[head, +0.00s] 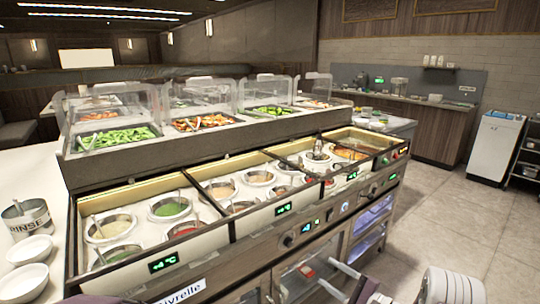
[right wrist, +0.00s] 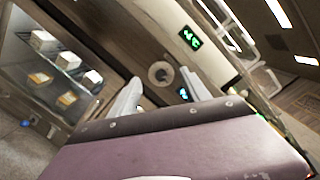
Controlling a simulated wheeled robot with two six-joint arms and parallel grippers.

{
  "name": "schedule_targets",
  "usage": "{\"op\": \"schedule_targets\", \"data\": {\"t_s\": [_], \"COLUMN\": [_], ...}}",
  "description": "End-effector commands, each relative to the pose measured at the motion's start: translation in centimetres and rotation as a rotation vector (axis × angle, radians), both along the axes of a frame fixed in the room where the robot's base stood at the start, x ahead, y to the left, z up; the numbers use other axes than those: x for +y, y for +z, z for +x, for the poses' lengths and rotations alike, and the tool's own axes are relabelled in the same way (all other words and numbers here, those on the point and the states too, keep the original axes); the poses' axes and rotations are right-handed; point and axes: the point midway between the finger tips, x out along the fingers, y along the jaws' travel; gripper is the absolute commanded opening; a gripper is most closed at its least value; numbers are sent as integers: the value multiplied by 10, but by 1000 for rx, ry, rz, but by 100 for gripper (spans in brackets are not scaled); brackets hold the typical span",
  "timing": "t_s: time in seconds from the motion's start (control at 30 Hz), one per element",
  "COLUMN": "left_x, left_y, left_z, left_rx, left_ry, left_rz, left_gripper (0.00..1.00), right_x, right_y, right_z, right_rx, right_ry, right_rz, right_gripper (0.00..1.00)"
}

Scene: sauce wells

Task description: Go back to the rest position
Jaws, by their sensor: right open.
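My right gripper (head: 326,271) shows at the bottom of the head view, in front of the counter's lower cabinet. Its two pale fingers are apart with nothing between them. In the right wrist view the same open fingers (right wrist: 160,77) point at the counter's front panel, which has a round knob (right wrist: 159,73) and green displays. I cannot tell the exact gap to the panel.
A tin marked RINSE (head: 27,219) and white bowls (head: 24,283) stand at the left. A lit glass-front cabinet (right wrist: 52,62) is beside my right gripper.

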Motion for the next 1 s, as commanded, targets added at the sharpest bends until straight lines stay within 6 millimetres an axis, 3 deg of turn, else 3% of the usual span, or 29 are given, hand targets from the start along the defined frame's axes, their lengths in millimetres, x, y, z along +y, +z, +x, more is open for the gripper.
{"op": "schedule_targets", "data": {"t_s": [0.17,0.33,0.47,0.53,0.6,0.7,0.83,1.0], "left_x": [0,0,0,0,0,0,0,0], "left_y": [0,0,0,0,0,0,0,0], "left_z": [0,0,0,0,0,0,0,0], "left_rx": [0,0,0,0,0,0,0,0], "left_ry": [0,0,0,0,0,0,0,0], "left_rz": [0,0,0,0,0,0,0,0], "left_gripper": [55,55,55,55,55,55,55,55], "right_x": [46,112,167,180,170,132,75,14], "right_y": [44,75,78,62,39,8,-18,-40], "right_z": [-8,-49,-124,-183,-235,-280,-297,-285], "right_rx": [-69,-97,-59,-11,38,85,105,103], "right_ry": [123,349,629,808,954,1071,1112,1070], "right_rz": [-50,-165,-361,-543,-761,-1060,-1384,-1694], "right_gripper": [55,55,55,55,55,55,55,55]}}
